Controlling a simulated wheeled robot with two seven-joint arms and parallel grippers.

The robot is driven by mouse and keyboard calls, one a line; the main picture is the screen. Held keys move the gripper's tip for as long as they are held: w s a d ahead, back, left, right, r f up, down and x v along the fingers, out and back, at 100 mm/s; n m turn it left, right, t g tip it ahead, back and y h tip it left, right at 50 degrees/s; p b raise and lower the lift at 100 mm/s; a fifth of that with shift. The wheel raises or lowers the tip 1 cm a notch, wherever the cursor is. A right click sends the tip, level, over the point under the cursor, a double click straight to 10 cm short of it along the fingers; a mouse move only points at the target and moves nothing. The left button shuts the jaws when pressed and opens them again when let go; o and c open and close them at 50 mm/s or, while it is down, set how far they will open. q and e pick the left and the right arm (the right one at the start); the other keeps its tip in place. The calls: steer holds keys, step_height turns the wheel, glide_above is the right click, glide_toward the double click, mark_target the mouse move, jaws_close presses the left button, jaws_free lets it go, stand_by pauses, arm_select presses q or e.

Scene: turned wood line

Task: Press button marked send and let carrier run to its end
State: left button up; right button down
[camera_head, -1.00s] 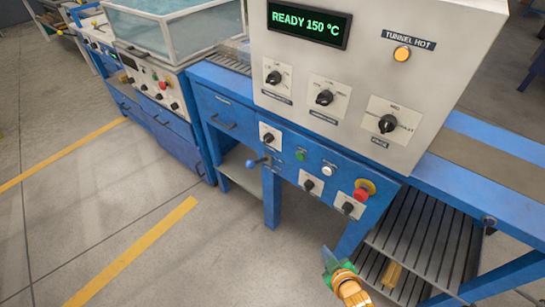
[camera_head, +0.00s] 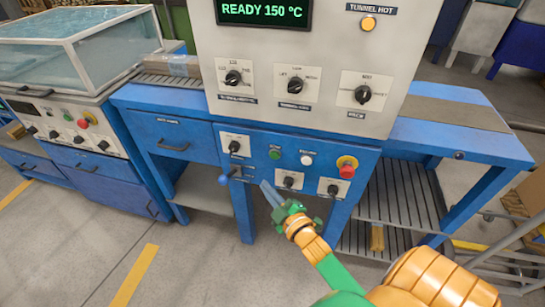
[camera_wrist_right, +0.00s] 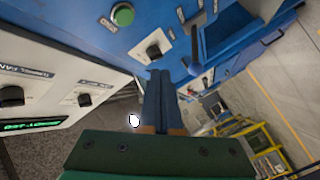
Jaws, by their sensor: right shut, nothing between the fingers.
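The blue control panel (camera_head: 318,155) carries a green button (camera_head: 274,154) and a white button (camera_head: 306,160). Their small labels are too blurred to read, so I cannot tell which is marked send. The green button also shows in the right wrist view (camera_wrist_right: 123,14), with a black selector knob (camera_wrist_right: 153,50) close to the fingers. My right gripper (camera_head: 268,188) is shut and empty, its fingertips in front of the panel's lower edge, below the green button. A clear-topped item (camera_head: 170,66) lies on the conveyor left of the tunnel housing; I cannot tell whether it is the carrier. My left gripper is out of view.
A red stop button (camera_head: 347,170) sits right of the white one. The display (camera_head: 264,12) reads READY 150 °C; the TUNNEL HOT lamp (camera_head: 368,23) is amber.

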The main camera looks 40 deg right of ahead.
mark_target(274, 155)
steer(key=w+d+b, duration=0.3)
steer(key=w+d, duration=0.2)
steer(key=d, duration=0.1)
steer(key=shift+w+d, duration=0.25)
steer(key=shift+w, duration=0.1)
steer(key=shift+w+d, duration=0.1)
stand_by(1.8)
steer(key=shift+w+d+b, duration=0.15)
steer(key=shift+d+b, duration=0.05)
steer(key=shift+b, duration=0.1)
